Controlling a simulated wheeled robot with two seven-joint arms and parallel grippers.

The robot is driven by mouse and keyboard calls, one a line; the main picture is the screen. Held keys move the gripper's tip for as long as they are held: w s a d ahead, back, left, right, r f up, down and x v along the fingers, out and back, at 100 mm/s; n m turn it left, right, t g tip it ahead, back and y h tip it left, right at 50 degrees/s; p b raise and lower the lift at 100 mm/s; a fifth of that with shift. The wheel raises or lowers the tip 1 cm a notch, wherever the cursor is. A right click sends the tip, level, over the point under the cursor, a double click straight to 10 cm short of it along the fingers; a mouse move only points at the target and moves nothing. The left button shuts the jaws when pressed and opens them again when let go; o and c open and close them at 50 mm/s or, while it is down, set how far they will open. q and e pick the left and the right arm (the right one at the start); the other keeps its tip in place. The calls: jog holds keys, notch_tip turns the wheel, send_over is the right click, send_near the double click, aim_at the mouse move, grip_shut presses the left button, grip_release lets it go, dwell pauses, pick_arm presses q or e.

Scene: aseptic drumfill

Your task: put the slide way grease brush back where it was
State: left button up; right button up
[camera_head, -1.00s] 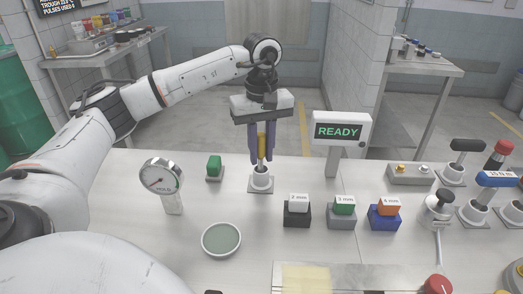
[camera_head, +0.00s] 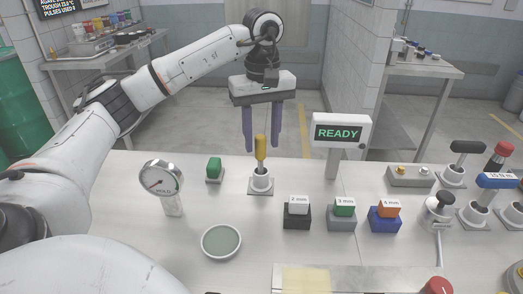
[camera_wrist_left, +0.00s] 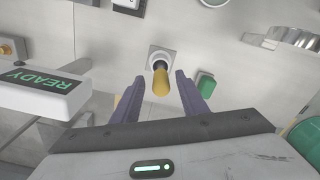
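The slide way grease brush (camera_head: 260,148) stands upright in a white holder (camera_head: 260,183) on a small square base, its yellow handle upward. In the left wrist view the yellow handle (camera_wrist_left: 160,82) points up toward the camera, and the holder (camera_wrist_left: 161,57) is beneath it. My left gripper (camera_head: 263,148) is open above the holder, its two purple fingers apart on either side of the handle's upper part. In the left wrist view a gap shows between the handle and each finger (camera_wrist_left: 158,92). The brush's lower end is hidden in the holder. My right gripper is not in view.
A green block (camera_head: 214,168) and a dial gauge (camera_head: 161,182) stand left of the holder. The READY display (camera_head: 341,131) stands to its right. Labelled blocks (camera_head: 297,212) and a round green dish (camera_head: 221,241) are nearer. Levers and sockets crowd the right side.

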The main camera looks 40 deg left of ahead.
pick_arm(q)
notch_tip(320, 180, up, 8)
jog(key=shift+d+f+p, duration=0.1)
jog(key=shift+f+p, duration=0.1)
jog(key=shift+p, duration=0.75)
